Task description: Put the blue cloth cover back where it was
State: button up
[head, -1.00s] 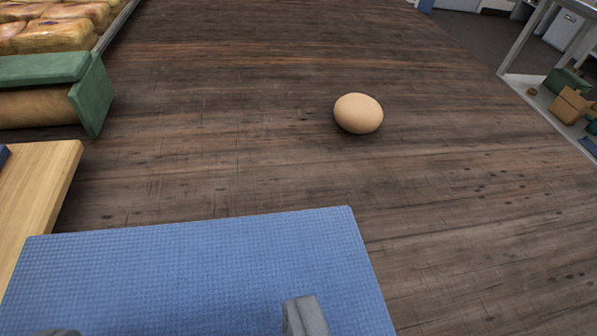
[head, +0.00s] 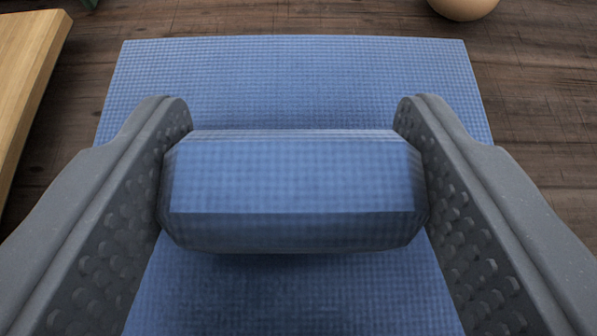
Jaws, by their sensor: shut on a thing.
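The blue cloth cover (head: 290,75) fills the middle of the view, a flat woven sheet with a raised, padded blue grip block (head: 293,180) on top. My gripper (head: 293,165) reaches in from both lower corners. Its two grey fingers press on the left and right ends of the block, so it is shut on the cover. The cover appears to lie over the dark wooden table, but I cannot tell whether it touches it. Its near edge is out of view.
A light wooden board (head: 25,75) lies to the left of the cover. A brown egg (head: 463,8) is cut off at the top right edge. The dark wooden table (head: 545,90) is bare to the right of the cover.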

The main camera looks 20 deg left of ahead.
jog(key=shift+f, duration=0.15)
jog(key=o, duration=1.4)
jog(key=v, duration=1.2)
jog(key=shift+b, duration=0.45)
